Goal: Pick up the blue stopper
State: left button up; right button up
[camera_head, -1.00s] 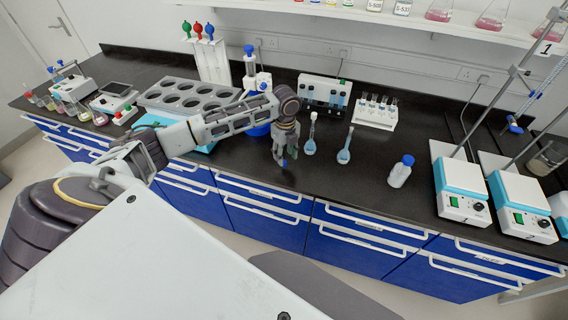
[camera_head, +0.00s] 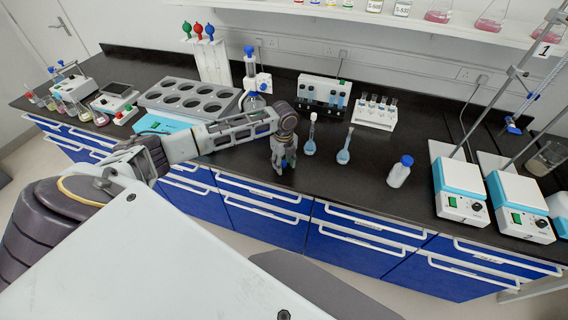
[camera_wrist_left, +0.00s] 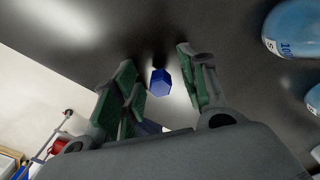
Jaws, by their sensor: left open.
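The blue stopper (camera_wrist_left: 160,82) is a small dark blue faceted piece on the black bench top in the left wrist view. It lies between the two green-padded fingers of my left gripper (camera_wrist_left: 157,88), apart from both. My left gripper (camera_head: 284,168) is open and points down at the bench in the head view, left of two blue-filled volumetric flasks. The stopper cannot be made out clearly there, as the gripper covers that spot. My right gripper is not in view.
A flask with a white stopper (camera_head: 310,145) and an open-necked flask (camera_head: 344,154) stand just right of the gripper. A white bottle with a blue cap (camera_head: 399,173) stands farther right. A grey rack with round holes (camera_head: 190,98) lies to the left.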

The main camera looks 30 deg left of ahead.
aim_at(284, 161)
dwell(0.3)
pick_arm(q)
jog(key=c, duration=0.8)
jog(key=shift+o, duration=0.2)
jog(key=shift+r, duration=0.15)
notch_tip(284, 161, up, 10)
jog(key=shift+f+b, duration=0.15)
jog(key=shift+b, duration=0.25)
